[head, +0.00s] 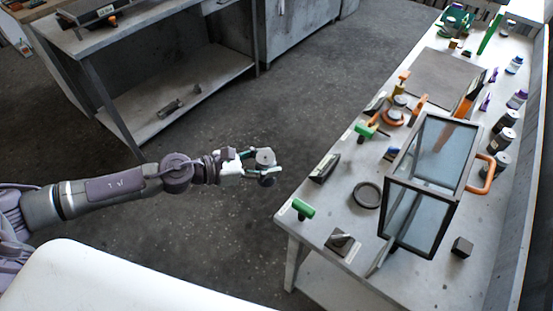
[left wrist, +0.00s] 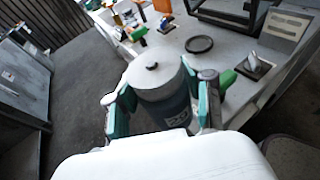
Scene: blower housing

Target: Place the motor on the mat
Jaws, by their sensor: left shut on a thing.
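The motor (head: 265,157), a grey cylinder, is held in my left gripper (head: 262,169) in the head view. It is over the floor, left of the workbench's near end. In the left wrist view the motor (left wrist: 157,85) fills the space between the green-padded fingers of my left gripper (left wrist: 155,105), with a small dark spot on its top. The mat (head: 441,76), a flat grey-brown square, lies towards the far end of the bench, well apart from the motor. My right gripper is not in view.
The bench (head: 328,207) holds a black-framed clear box (head: 424,175) with an orange handle, a black ring (head: 367,195), green-handled tools and several bottles along the back edge. A grey shelf table (head: 190,95) stands at the left. Open floor lies between.

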